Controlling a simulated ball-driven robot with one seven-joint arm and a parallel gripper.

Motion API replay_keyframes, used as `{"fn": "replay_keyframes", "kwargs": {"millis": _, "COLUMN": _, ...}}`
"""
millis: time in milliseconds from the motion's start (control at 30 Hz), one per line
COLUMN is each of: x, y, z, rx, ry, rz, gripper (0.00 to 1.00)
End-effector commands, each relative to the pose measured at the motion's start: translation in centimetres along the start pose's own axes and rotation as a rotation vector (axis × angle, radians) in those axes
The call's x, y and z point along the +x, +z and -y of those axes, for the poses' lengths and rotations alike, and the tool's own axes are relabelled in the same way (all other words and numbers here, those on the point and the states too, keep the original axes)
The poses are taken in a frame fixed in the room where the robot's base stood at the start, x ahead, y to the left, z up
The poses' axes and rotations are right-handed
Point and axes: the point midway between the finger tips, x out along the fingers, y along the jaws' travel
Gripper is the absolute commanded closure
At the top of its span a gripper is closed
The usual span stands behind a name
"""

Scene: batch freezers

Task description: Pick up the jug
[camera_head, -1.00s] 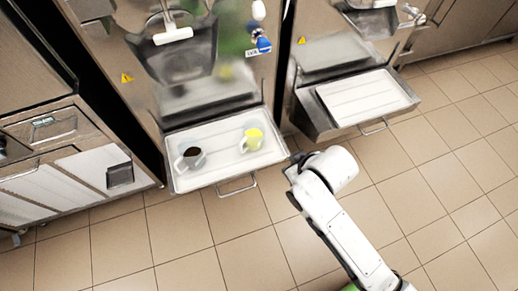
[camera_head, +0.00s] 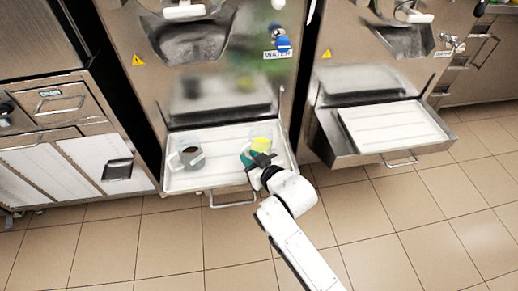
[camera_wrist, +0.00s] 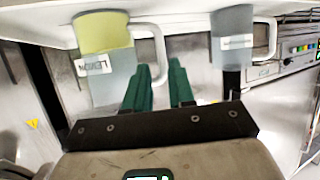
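A jug with yellow contents (camera_head: 262,142) stands in the pulled-out tray (camera_head: 222,180) and is partly hidden by my gripper. In the wrist view this jug (camera_wrist: 103,38) is at the upper left, clear-walled with a LEMON label and a pale handle. A second jug with dark contents (camera_head: 188,157) stands to its left in the tray; it shows as a grey jug (camera_wrist: 232,50) at the upper right of the wrist view. My gripper (camera_head: 256,158) has green fingers, apart and empty. In the wrist view the fingertips (camera_wrist: 161,66) are close to the yellow jug's handle; contact cannot be told.
The tray belongs to a steel machine with a WATER label (camera_head: 278,54) above it. A second machine on the right has an empty white tray (camera_head: 395,127). Steel cabinets (camera_head: 75,140) stand on the left. The tiled floor in front is clear.

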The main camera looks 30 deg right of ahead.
Motion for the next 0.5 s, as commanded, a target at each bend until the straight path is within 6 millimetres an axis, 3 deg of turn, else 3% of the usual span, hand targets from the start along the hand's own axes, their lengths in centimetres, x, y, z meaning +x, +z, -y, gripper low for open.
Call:
{"fn": "replay_keyframes", "kwargs": {"millis": 267, "x": 2.2, "y": 0.3, "z": 0.2, "rx": 0.002, "ry": -0.002, "rz": 0.0, "gripper": 0.76}}
{"fn": "replay_keyframes", "kwargs": {"millis": 500, "x": 5.5, "y": 0.6, "z": 0.3, "rx": 0.001, "ry": 0.0, "rz": 0.0, "gripper": 0.76}}
